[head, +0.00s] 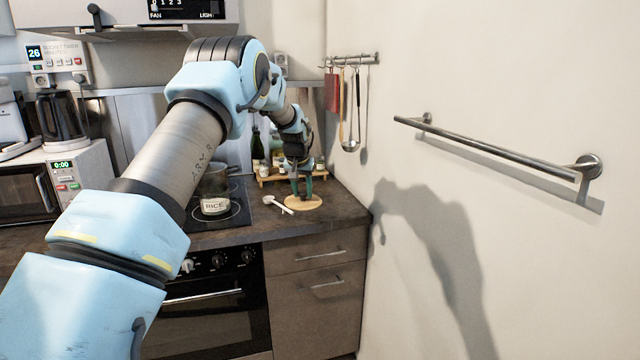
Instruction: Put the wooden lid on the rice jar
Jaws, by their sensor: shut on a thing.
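The rice jar (215,206) is a glass jar with a white "RICE" label, standing on the dark stove top; my arm partly covers its surroundings, and its top shows no lid. The wooden lid (313,207) is a pale round disc at the counter's right part, right of the jar. My gripper (302,197) points down at the lid's middle, with its fingers shut on the lid. The grip point is small, and I cannot tell whether the lid is lifted off the counter.
A white spoon (277,204) lies just left of the lid. A wooden rack (268,178) with small jars and a dark bottle (256,145) stand behind. The right wall (450,80) carries a metal rail (490,147). Utensils hang at the back corner.

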